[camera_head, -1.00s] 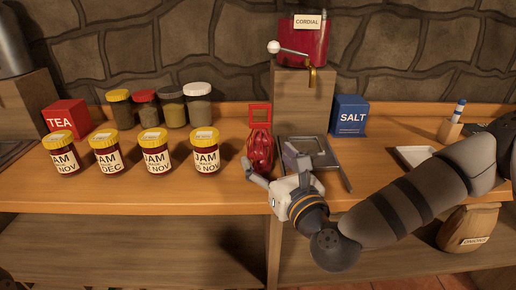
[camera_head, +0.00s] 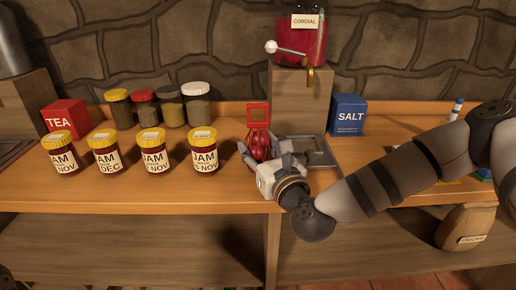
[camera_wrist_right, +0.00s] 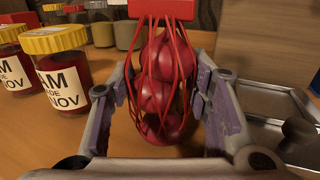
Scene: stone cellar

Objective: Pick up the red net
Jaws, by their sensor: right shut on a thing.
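The red net (camera_head: 260,143) stands on the wooden shelf, a net of red strands around several round red things with a square red loop on top. It also shows in the right wrist view (camera_wrist_right: 160,85), between the two fingers. My right gripper (camera_head: 262,153) has its fingers on either side of the net's lower part and is shut on it. In the right wrist view the purple finger pads (camera_wrist_right: 162,108) flank the net. The net looks upright, and its base is partly hidden by the gripper in the head view. My left gripper is not in view.
Several jam jars (camera_head: 204,152) stand in a row left of the net, with spice jars (camera_head: 198,105) behind. A grey metal tray (camera_head: 322,152) lies close on the right. The cordial dispenser (camera_head: 301,45) on its wooden block and the salt box (camera_head: 347,116) stand behind.

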